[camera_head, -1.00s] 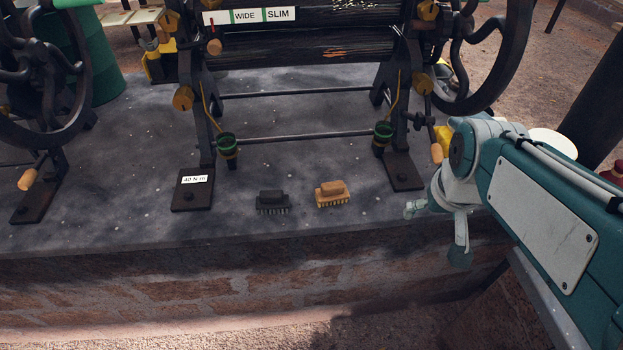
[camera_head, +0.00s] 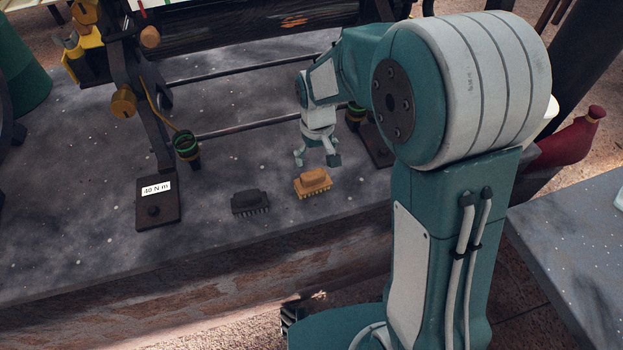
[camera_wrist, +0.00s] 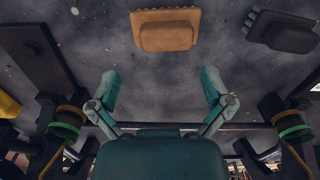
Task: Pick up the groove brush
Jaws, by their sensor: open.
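Two brushes lie on the grey stone bench top (camera_head: 90,240); the frames do not tell which one is the groove brush. The tan brush (camera_head: 313,182) has a raised wooden grip and yellowish bristles. The black brush (camera_head: 250,202) lies left of it. My gripper (camera_head: 317,158) is open and empty, pointing down just above and behind the tan brush, apart from it. In the wrist view, the tan brush (camera_wrist: 166,30) is at the top, centred beyond my spread fingers (camera_wrist: 160,85). The black brush (camera_wrist: 283,30) is at the upper right.
A roller machine's dark foot (camera_head: 158,212) with a "40 N m" label stands left of the brushes. A red bottle (camera_head: 570,142) is at the right. The bench front is clear.

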